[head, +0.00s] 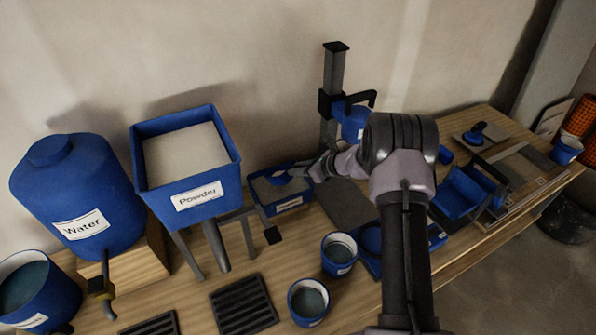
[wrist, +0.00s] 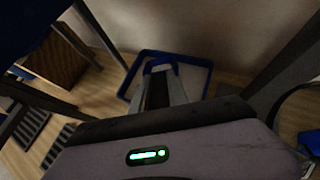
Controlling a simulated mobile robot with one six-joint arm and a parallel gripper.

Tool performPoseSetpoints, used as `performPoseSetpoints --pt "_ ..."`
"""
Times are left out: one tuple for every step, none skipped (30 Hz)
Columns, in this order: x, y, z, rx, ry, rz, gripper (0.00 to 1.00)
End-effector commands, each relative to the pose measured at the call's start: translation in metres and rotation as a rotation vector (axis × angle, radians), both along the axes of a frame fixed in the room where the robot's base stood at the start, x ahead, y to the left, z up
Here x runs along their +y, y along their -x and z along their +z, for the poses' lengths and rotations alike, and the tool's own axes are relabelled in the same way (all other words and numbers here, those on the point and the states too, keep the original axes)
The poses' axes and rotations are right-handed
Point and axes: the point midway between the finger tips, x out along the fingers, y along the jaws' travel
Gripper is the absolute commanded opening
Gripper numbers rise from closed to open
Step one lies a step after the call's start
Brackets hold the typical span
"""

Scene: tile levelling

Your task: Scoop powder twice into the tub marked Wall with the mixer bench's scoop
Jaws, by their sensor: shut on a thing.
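My gripper (head: 308,170) is shut on the blue scoop (head: 280,178) over a shallow blue tray of pale powder (head: 254,202). In the wrist view, my gripper (wrist: 160,85) and the scoop (wrist: 158,64) are over the same tray (wrist: 203,61). I cannot tell whether the scoop touches the powder or holds any. Two blue tubs with grey contents stand on the bench, one by my arm (head: 340,268) and one nearer the front (head: 311,316). Their labels are too small to read, so I cannot tell which is marked Wall.
The Powder hopper (head: 185,180) stands on legs left of the tray, and the Water tank (head: 75,185) is further left. A black stand (head: 334,85) with a blue vessel rises behind my arm. Dark grates (head: 243,305) lie at the front. Trays and tools crowd the right.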

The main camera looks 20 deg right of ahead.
Motion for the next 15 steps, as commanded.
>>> performPoseSetpoints --pt "0.0 0.0 0.009 -0.001 -0.001 0.0 0.0" --pt "0.0 0.0 0.013 -0.001 -0.001 0.0 0.0" --pt "0.0 0.0 0.018 -0.001 0.0 0.001 0.0" --pt "0.0 0.0 0.021 -0.001 0.0 0.001 0.0" --pt "0.0 0.0 0.024 -0.001 0.0 0.001 0.0" --pt "0.0 0.0 0.029 -0.001 0.001 0.001 0.0" --pt "0.0 0.0 0.032 -0.001 0.001 0.001 0.0" --pt "0.0 0.0 0.035 -0.001 0.001 0.001 0.0" --pt "0.0 0.0 0.039 0.0 0.0 0.001 0.0" --pt "0.0 0.0 0.043 -0.001 0.001 0.001 0.0" --pt "0.0 0.0 0.045 -0.001 0.001 0.001 0.0" --pt "0.0 0.0 0.047 -0.001 0.001 0.001 0.0" --pt "0.0 0.0 0.047 0.0 0.0 0.0 0.0" --pt "0.0 0.0 0.047 -0.001 -0.002 0.001 0.0" --pt "0.0 0.0 0.045 -0.006 -0.006 0.001 0.0"
